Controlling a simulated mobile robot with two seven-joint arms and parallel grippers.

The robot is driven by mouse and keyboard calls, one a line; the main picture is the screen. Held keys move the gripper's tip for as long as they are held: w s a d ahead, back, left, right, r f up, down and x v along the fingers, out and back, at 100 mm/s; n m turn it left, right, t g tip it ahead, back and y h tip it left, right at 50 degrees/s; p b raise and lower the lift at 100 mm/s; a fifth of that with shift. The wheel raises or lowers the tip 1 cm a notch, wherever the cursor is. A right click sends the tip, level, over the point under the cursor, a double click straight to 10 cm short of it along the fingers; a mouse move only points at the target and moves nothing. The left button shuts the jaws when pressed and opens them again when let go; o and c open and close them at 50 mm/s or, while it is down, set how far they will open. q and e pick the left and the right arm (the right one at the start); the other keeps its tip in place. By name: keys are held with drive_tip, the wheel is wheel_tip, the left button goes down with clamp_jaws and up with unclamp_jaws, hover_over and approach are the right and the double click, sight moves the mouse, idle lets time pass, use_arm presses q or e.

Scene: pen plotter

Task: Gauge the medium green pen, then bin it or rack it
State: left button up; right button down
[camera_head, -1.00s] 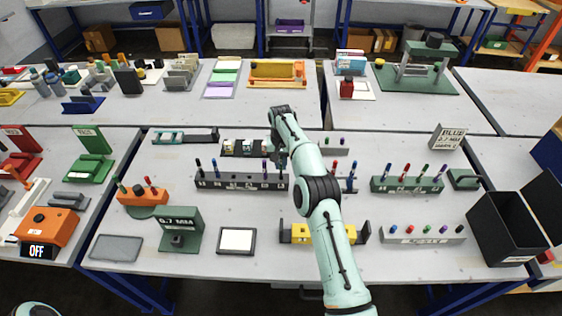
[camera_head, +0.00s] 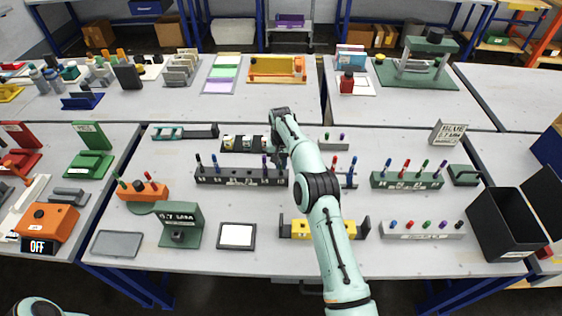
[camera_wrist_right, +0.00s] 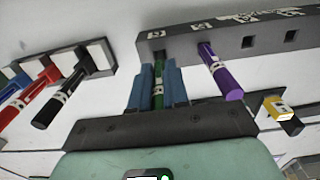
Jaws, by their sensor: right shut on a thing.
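My right gripper (camera_head: 278,160) is at the right end of the long dark grey rack (camera_head: 228,179). In the wrist view its blue fingers (camera_wrist_right: 158,88) are shut on a green pen (camera_wrist_right: 158,82), whose far end meets the rack (camera_wrist_right: 232,36); I cannot tell whether it is still seated. A purple pen (camera_wrist_right: 220,72) stands beside it, also in the head view (camera_head: 264,161). A dark green gauge-like stand (camera_head: 181,212) with a "0.7 MM" label is at front left. An open black bin (camera_head: 492,232) is at the right. My left gripper is out of view.
A small rack of red and blue pens (camera_head: 345,180) is just right of my gripper. A green rack (camera_head: 407,182) and a light grey rack (camera_head: 422,231) hold pens further right. A yellow block (camera_head: 300,229) and a white-faced pad (camera_head: 237,235) lie in front.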

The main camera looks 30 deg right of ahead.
drive_tip(key=shift+f, duration=1.05)
drive_tip(key=c, duration=1)
unclamp_jaws()
drive_tip(key=shift+c, duration=0.2)
